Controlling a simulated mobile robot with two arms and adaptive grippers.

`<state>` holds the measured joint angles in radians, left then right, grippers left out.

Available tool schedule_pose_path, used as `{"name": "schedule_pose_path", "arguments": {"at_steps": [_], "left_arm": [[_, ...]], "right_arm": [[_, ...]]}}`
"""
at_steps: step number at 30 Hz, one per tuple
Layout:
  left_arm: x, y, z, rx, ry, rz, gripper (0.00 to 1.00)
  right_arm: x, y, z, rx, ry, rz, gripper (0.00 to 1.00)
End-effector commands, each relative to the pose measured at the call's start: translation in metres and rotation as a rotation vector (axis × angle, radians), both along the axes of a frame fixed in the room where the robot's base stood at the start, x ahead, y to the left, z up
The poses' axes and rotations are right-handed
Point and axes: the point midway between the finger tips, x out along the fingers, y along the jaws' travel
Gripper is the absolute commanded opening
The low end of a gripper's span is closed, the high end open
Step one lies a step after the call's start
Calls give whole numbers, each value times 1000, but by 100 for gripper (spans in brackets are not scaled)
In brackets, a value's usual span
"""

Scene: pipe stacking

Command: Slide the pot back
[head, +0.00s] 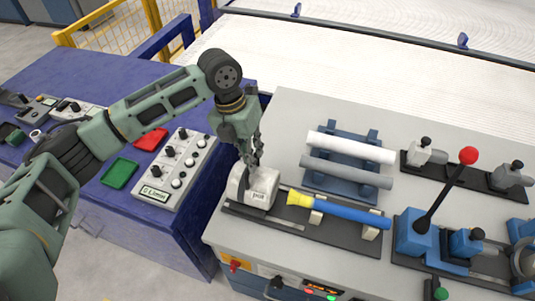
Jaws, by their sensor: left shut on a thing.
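The pot (262,190) is a whitish block labelled "pot" at the left end of a dark rail (262,222) on the grey workbench. My left gripper (250,170) reaches down from above and is shut on the pot, its fingers covering part of the pot's top and left side. A blue pipe with a yellow end (345,211) lies on supports along the same rail, its yellow end just right of the pot. I cannot tell whether the pot touches the yellow end. My right gripper is not in view.
A white pipe (350,147) and a grey pipe (345,172) lie on a blue rack behind the rail. A red-knobbed lever (445,190) stands at the right. A control box (175,170) and red and green trays sit on the blue table at left.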

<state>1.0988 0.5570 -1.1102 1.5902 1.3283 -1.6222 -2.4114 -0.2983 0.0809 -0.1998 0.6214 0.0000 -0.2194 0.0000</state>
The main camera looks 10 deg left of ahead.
Motion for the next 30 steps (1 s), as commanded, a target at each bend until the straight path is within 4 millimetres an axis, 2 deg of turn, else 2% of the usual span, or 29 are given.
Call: {"name": "schedule_pose_path", "arguments": {"at_steps": [1, 8, 9, 15, 24, 30], "left_arm": [[3, 10, 0, 19, -4, 3, 0], [4, 11, 0, 20, -5, 3, 0], [4, 11, 0, 20, -5, 3, 11], [3, 11, 0, 18, -5, 4, 27], [3, 9, 2, 14, -3, 2, 27], [4, 14, 29, 13, -7, 4, 27]], "right_arm": [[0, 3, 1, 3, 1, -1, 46], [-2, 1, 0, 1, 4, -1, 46], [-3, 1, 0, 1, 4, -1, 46], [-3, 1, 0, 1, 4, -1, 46], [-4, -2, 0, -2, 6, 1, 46], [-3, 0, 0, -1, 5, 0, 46]]}}
